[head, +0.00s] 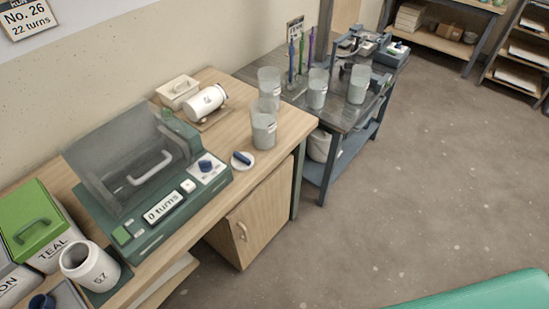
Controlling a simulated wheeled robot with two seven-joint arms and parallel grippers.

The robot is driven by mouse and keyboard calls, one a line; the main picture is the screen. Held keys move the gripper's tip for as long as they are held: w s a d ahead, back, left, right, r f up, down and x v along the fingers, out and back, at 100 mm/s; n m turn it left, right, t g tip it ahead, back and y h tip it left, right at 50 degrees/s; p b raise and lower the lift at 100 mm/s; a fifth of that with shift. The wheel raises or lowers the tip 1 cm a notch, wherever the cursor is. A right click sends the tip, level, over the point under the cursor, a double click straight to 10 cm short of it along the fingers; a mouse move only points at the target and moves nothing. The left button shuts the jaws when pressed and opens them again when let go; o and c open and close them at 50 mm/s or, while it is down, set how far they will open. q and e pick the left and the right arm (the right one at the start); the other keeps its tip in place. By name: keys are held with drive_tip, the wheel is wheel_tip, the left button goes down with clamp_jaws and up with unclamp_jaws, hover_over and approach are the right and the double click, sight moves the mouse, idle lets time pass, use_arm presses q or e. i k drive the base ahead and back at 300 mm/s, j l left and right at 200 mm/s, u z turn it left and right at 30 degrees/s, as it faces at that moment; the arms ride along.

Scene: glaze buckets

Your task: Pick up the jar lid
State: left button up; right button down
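A small white round disc with a dark blue grip (242,161) lies on the wooden bench, right of the green machine; it looks like the jar lid. A white open-topped jar marked 57 (92,267) stands at the lower left on a dark green base, with no lid on it. A second white jar (206,103) lies on its side in a holder near the back of the bench. Neither of my grippers is in view.
The green machine (150,235) has a raised clear cover and a "0 turns" display. Clear containers (264,130) stand close behind the disc. A green-lidded TEAL bucket (38,230) is at left. A grey cart (345,118) adjoins the bench. Open floor (400,200) lies right; a teal surface (490,292) fills the corner.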

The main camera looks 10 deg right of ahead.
sight(242, 161)
drive_tip(key=k+l+u, duration=0.1)
drive_tip(key=u, duration=1.3)
drive_tip(key=j+z, duration=0.75)
drive_tip(key=i+l, duration=0.05)
drive_tip(key=l, duration=0.05)
